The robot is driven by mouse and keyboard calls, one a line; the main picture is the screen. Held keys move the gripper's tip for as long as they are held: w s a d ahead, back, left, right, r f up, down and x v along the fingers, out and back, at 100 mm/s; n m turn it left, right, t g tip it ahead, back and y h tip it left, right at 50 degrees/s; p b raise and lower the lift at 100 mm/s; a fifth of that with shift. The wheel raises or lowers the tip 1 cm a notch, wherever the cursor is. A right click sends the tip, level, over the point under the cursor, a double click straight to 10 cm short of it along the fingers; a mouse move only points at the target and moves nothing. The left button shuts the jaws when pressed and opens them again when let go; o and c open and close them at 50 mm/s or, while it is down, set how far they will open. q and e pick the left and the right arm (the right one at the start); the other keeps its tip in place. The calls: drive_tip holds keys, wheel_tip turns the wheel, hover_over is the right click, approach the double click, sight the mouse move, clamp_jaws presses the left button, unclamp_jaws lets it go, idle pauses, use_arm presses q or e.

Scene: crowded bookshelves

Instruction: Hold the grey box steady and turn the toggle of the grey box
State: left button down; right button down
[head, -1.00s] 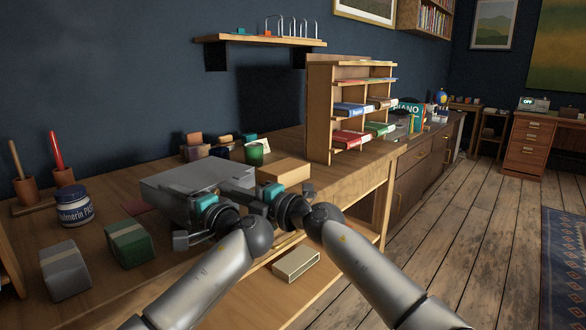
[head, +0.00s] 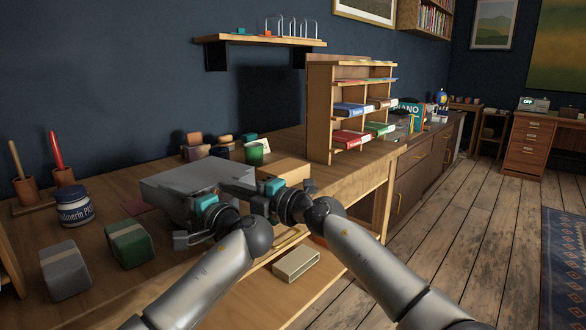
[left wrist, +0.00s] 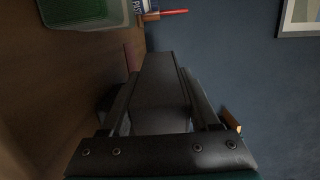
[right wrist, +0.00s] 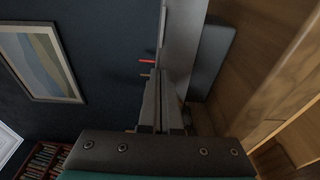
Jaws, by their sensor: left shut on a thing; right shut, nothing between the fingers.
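The grey box (head: 195,178) lies on the wooden desk, flat and wide, in the head view. My left gripper (head: 190,208) is at its near side, shut on it. In the left wrist view the box (left wrist: 160,95) sits between the two fingers. My right gripper (head: 245,189) is at the box's right end, shut with nothing between its fingers. In the right wrist view its closed fingertips (right wrist: 160,80) are close beside the grey box (right wrist: 182,45); whether they touch it is unclear. I cannot make out the toggle; it is hidden or too small.
A wooden block (head: 285,170) and a shelf unit (head: 340,115) stand right of the box. A green mug (head: 255,153) is behind. A green package (head: 129,242), a grey package (head: 65,270) and a jar (head: 74,206) stand left. A pale box (head: 297,263) lies on the lower shelf.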

use_arm(q)
drive_tip(key=shift+r, duration=0.1)
use_arm(e)
drive_tip(key=shift+s+d, duration=0.1)
drive_tip(key=shift+d, duration=0.3)
drive_tip(key=v, duration=0.5)
drive_tip(key=shift+s, duration=0.15)
drive_tip(key=shift+w+a+f+n, duration=0.15)
drive_tip(key=shift+w+a+n, duration=0.4)
drive_tip(key=shift+a+n, duration=0.35)
drive_tip(key=shift+w+a+f+n, duration=0.15)
drive_tip(key=shift+w+a+n, duration=0.55)
drive_tip(key=shift+n, duration=0.4)
drive_tip(key=shift+w+a+f+n, duration=0.15)
drive_tip(key=shift+w+a+n, duration=0.3)
drive_tip(key=shift+a+n, duration=0.5)
drive_tip(key=shift+d, duration=0.1)
drive_tip(key=shift+s+a+f, duration=0.15)
drive_tip(key=shift+s+a, duration=0.2)
drive_tip(key=shift+s, duration=0.2)
